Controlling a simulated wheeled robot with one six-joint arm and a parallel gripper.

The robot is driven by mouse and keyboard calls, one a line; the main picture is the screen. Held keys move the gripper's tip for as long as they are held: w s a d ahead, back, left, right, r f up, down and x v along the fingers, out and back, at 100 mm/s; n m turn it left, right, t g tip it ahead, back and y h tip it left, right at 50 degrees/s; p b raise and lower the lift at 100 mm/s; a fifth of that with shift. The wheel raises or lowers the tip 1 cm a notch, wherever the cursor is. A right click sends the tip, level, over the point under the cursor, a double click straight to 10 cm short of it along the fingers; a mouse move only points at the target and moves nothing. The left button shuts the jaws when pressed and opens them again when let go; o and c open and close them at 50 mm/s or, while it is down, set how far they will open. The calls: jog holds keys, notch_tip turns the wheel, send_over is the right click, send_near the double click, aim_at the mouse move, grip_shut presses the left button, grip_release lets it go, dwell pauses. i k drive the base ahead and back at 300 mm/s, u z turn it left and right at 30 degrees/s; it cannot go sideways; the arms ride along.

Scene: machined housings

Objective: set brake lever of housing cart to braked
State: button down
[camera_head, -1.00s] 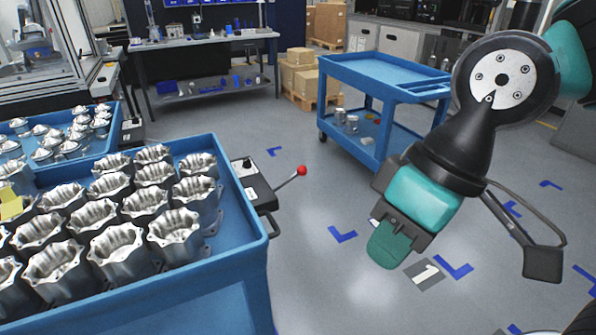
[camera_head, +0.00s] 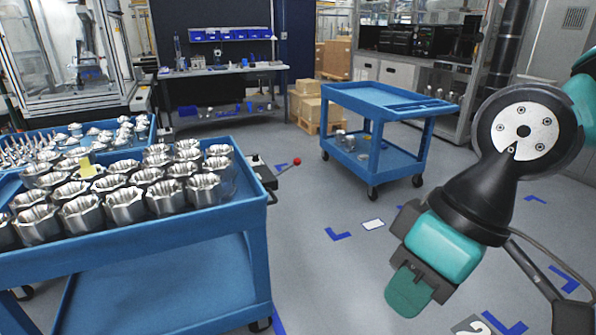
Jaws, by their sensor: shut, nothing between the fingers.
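The housing cart (camera_head: 243,218) is a blue cart at the left with several silver machined housings (camera_head: 124,205) in rows on its top tray. Its brake lever (camera_head: 286,168) sticks out from a black box (camera_head: 262,172) on the cart's right side and ends in a red ball knob (camera_head: 297,161). The lever slants up to the right. My gripper (camera_head: 409,291), with teal fingers, is at the lower right and well apart from the lever. It is shut and empty and points down.
A second blue cart (camera_head: 392,103) stands at the back right with a few parts on its lower shelf. A workbench (camera_head: 222,70) and cardboard boxes (camera_head: 310,102) are behind. Grey floor with blue corner marks (camera_head: 338,234) lies open between the carts.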

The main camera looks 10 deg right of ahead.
aim_at(297, 161)
jog(key=z, duration=0.7)
jog(key=i, duration=1.55)
jog(key=u, duration=0.8)
jog(key=i, duration=0.5)
jog(key=u, duration=0.4)
